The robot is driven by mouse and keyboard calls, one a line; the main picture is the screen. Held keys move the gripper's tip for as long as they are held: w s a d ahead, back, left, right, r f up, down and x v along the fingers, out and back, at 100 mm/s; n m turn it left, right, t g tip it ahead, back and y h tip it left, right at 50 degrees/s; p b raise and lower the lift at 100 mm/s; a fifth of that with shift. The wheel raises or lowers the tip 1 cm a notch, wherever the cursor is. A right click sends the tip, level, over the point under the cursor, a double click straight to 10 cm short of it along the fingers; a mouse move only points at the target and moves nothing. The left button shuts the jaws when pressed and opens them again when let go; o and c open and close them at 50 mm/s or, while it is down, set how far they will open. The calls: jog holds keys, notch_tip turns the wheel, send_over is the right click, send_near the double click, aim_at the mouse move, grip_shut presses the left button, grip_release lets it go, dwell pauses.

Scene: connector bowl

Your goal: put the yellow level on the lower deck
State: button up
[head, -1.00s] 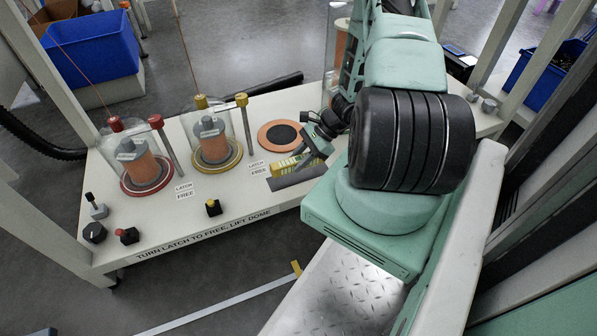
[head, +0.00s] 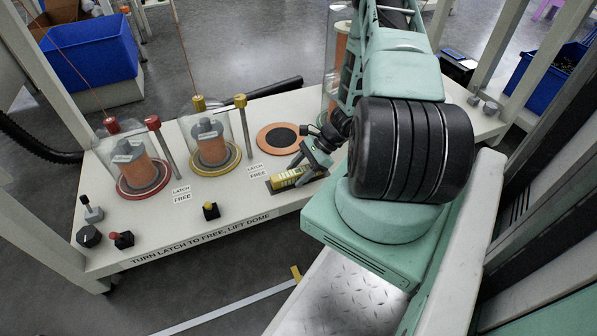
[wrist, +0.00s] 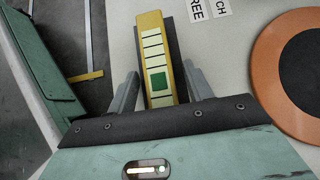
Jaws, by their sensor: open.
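The yellow level (head: 291,177) lies at the front edge of the white bench, on a dark grey strip (head: 272,187). In the wrist view, the level (wrist: 155,55) has pale segments and a green square, and the dark strip (wrist: 174,50) shows along its right side. My gripper (head: 308,163) is over the level's near end. The wrist view shows my gripper (wrist: 161,85) open, with one finger on each side of the level and a visible gap on the right. The near end of the level is hidden by my gripper's body. I cannot tell which surface is the lower deck.
An orange disc with a black centre (head: 281,139) lies behind the level. Two glass domes stand left, on a yellow ring (head: 232,165) and a red ring (head: 133,193). Latch posts (head: 245,125) and small knobs (head: 210,211) stand on the bench (head: 165,228).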

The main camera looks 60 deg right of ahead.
jog(key=shift+d+r, duration=0.1)
jog(key=shift+r, duration=0.25)
jog(key=p+v, duration=0.6)
jog(key=v, duration=0.4)
jog(key=shift+d+r, duration=0.15)
jog(key=shift+r, duration=0.05)
jog(key=shift+s+d+r+p, duration=0.3)
jog(key=shift+d, duration=0.1)
